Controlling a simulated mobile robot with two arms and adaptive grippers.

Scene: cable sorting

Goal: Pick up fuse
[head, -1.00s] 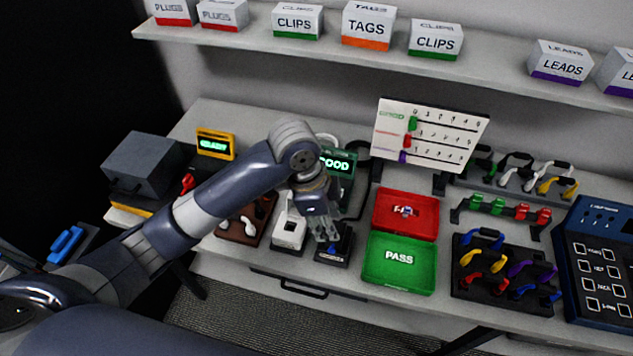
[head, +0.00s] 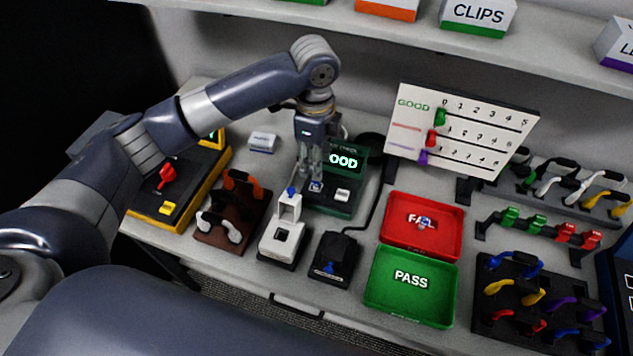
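My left gripper (head: 308,180) points down over the green tester (head: 347,187), whose screen reads GOOD. Its fingertips are close to a small blue-and-white piece, perhaps a fuse (head: 316,187), on the tester's left part. The fingers partly hide this spot, and I cannot tell whether they touch or grip the piece. Another small blue-and-white piece (head: 424,223) lies in the red FAIL tray (head: 392,238). The green PASS tray (head: 385,300) in front of it looks empty. My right gripper is not in view.
A white device with a blue top (head: 287,244) and a black device (head: 335,258) stand in front of the tester. A brown rack (head: 232,215) is to their left. A scoreboard (head: 460,131) stands behind the trays. Cable racks (head: 545,300) fill the right.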

